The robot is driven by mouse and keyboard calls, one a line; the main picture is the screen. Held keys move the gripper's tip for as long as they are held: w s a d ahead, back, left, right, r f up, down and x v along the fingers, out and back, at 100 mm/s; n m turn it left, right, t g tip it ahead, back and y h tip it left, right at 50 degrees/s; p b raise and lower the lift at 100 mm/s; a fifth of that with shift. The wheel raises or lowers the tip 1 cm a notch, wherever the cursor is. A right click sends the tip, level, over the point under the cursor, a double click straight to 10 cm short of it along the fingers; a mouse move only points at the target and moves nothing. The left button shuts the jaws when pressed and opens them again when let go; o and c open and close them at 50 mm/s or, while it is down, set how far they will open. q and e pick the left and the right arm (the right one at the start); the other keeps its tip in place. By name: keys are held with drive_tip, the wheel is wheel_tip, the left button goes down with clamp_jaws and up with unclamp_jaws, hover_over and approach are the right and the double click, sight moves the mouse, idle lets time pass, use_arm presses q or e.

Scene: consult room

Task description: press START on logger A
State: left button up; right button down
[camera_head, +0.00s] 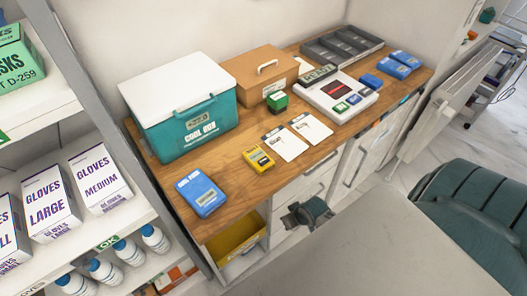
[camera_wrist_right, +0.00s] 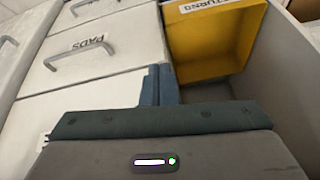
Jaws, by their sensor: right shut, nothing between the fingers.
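No label reading logger A or START is legible. A small yellow device (camera_head: 258,158) with a dark face lies on the wooden counter, left of two white clipboards. A white console (camera_head: 318,89) with a dark red display stands further back right, with small green and blue blocks at its front. I cannot tell which is logger A. My right gripper (camera_head: 308,213) is below the counter edge, in front of the drawers, apart from both devices. Its fingers (camera_wrist_right: 159,85) are together and empty in the right wrist view. My left gripper is not in view.
A dark green chair (camera_head: 475,205) is at right.

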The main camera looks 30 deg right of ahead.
drive_tip(key=shift+n+t+y, duration=0.5)
drive_tip(key=shift+n+y, duration=0.3)
drive_tip(key=shift+y, duration=0.1)
drive_tip(key=a+r+p, duration=0.1)
drive_tip(key=r, duration=0.6)
drive_tip(key=w+a+r, duration=0.1)
drive_tip(key=a+r, duration=0.1)
drive_tip(key=r, duration=0.5)
drive_tip(key=w+a+r+p, duration=0.1)
drive_tip(key=a+r, duration=0.1)
drive_tip(key=r, duration=0.6)
drive_tip(key=shift+p, duration=0.3)
wheel_tip(320, 180, up, 13)
drive_tip(key=m+t+y, duration=0.1)
drive_tip(key=m+y, duration=0.1)
drive_tip(key=y, duration=0.2)
hover_over(267, 161)
drive_tip(key=shift+s+p, duration=0.1)
drive_tip(key=shift+p, duration=0.2)
drive_tip(key=shift+f, duration=0.15)
wheel_tip(267, 161, down, 8)
drive_tip(key=b, duration=0.7)
drive_tip(key=shift+b, duration=0.4)
drive_tip(key=shift+f, duration=0.3)
drive_tip(key=shift+f, duration=0.2)
drive_tip(key=shift+f, duration=0.25)
